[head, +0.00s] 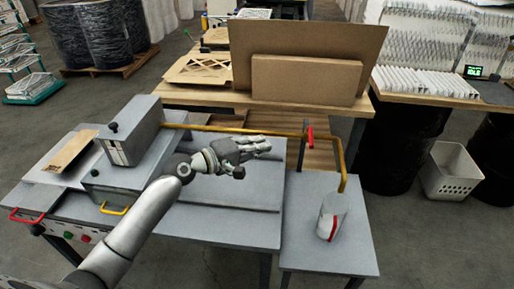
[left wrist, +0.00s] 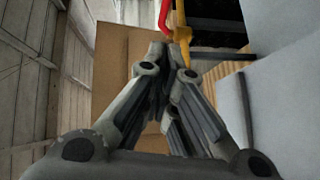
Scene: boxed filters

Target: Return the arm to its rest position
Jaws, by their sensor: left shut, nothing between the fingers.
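My left gripper (head: 254,155) is over the grey machine table (head: 235,224) in the head view, with its arm coming in from the lower left. Its fingers point right and sit just below the yellow pipe. In the left wrist view my left gripper (left wrist: 172,48) is shut, with its fingertips together and nothing between them. My right gripper is not in view.
A yellow pipe (head: 235,130) with a red handle (head: 310,136) runs over the table to a whitish cylinder (head: 332,215) on the right table. A grey machine box (head: 135,130) stands left. Cardboard sheets (head: 305,80) stand behind. The grey table's front is clear.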

